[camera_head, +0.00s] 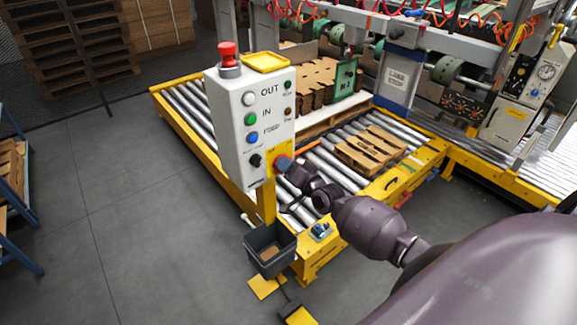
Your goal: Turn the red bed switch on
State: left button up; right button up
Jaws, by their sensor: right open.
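A white control box (238,135) stands on a yellow post. On its front are a white button by OUT, a green button by IN, a blue button and a black knob (255,160). At its lower right is a yellow plate (270,158) with a small red and blue-grey part (283,163), which may be the red bed switch. My right gripper (289,169) is right at this part and hides some of it. The gripper is open; I cannot tell whether it touches the part. My left gripper is not in view.
A red mushroom button (228,57) and a yellow tray (265,62) top the box. A dark bin (270,247) hangs on the post below. Behind is a yellow-framed roller bed (190,110) with cardboard stacks (317,84) and a wooden pallet (370,150).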

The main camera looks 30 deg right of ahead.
jog(key=s, duration=1)
jog(key=shift+s+d, duration=0.4)
jog(key=s+a+f+n+g+h, duration=0.1)
jog(key=s+a+f+n+g, duration=0.2)
jog(key=s, duration=0.6)
jog(key=s+a+f+n+g, duration=0.3)
jog(key=s+a+f+n, duration=0.3)
jog(key=s+a+f, duration=0.1)
jog(key=s+a, duration=0.1)
jog(key=s, duration=0.1)
jog(key=shift+s+a+f+h, duration=0.35)
jog(key=shift+h, duration=0.05)
jog(key=shift+d, duration=0.1)
